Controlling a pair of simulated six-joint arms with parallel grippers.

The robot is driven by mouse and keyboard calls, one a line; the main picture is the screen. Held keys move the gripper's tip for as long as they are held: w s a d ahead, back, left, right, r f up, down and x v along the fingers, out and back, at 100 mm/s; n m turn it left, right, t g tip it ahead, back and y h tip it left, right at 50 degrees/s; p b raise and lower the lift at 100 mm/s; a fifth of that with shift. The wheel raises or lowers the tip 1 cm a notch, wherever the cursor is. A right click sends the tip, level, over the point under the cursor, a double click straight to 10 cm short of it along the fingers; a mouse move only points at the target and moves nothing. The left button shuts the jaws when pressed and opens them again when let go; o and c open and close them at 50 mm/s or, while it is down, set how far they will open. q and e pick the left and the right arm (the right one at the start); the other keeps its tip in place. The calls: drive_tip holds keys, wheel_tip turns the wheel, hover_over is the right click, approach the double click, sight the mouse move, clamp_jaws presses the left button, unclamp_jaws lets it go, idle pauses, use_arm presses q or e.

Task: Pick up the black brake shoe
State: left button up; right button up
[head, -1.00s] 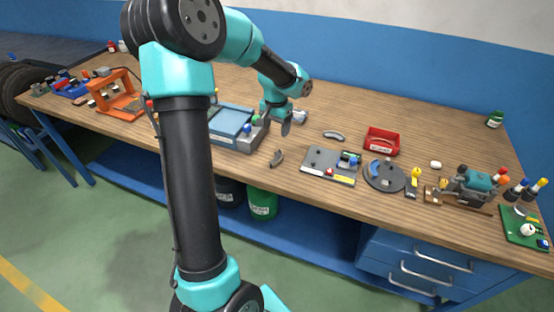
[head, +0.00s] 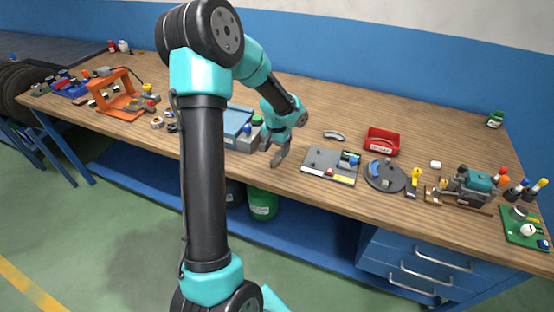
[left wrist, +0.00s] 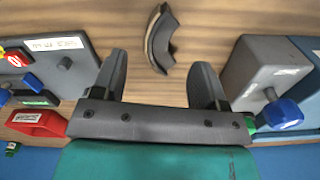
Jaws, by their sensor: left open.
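The black brake shoe (left wrist: 160,40) is a dark curved piece lying on the wooden bench. In the left wrist view it shows ahead of my left gripper (left wrist: 161,62), its near end between the two fingertips and apart from both. My left gripper is open with nothing held. In the head view my left gripper (head: 277,155) points down over the bench near its front edge and covers most or all of the shoe. A second, grey curved piece (head: 334,135) lies further back to the right. My right gripper is in neither view.
A grey plate with small parts (head: 330,163) lies right of the gripper, and a blue-topped grey box (head: 238,122) stands left. A red bin (head: 381,141) and round disc (head: 384,175) are further right. Bare bench (head: 330,105) lies behind.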

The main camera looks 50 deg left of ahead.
sight(276, 158)
use_arm(q)
drive_tip(key=shift+f, duration=2.55)
drive_tip(key=c, duration=1.1)
drive_tip(key=shift+w+r, duration=0.1)
drive_tip(key=shift+r, duration=1.75)
drive_tip(key=s+d+r, duration=0.1)
drive_tip(key=s+d, duration=0.9)
drive_tip(key=d, duration=0.2)
drive_tip(key=shift+s+r, duration=0.15)
drive_tip(key=shift+s, duration=0.15)
